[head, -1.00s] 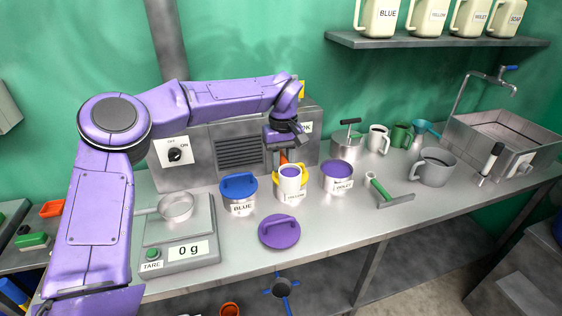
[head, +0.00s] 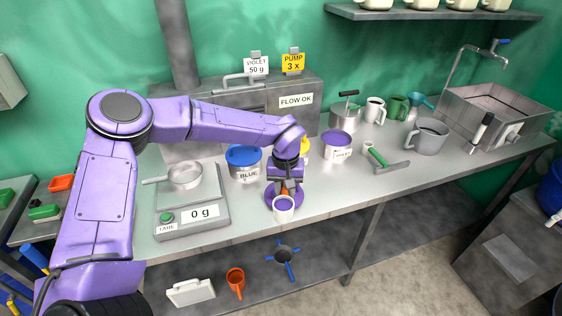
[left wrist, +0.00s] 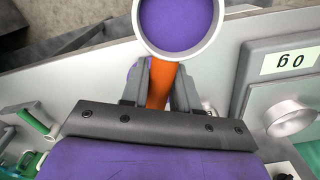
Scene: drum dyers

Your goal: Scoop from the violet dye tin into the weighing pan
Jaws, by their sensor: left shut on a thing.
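My left gripper (head: 285,188) is shut on the orange handle (left wrist: 158,86) of a scoop. The scoop's round pale cup (head: 283,215) holds violet dye, seen from above in the left wrist view (left wrist: 180,22). It is over the bench's front part, right of the scale (head: 205,214). The weighing pan (head: 186,177) on the scale looks empty; the display reads 0 g. The pan also shows in the left wrist view (left wrist: 290,119). The violet dye tin (head: 337,151) stands open behind and right of the gripper. The violet lid (head: 269,192) is mostly hidden behind the gripper. My right gripper is out of view.
A yellow-lidded tin (head: 305,148) is mostly hidden behind my wrist. A green-handled tool (head: 378,158) lies to the right. Signs read VIOLET 50 g (head: 256,66) and PUMP 3 x (head: 293,63).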

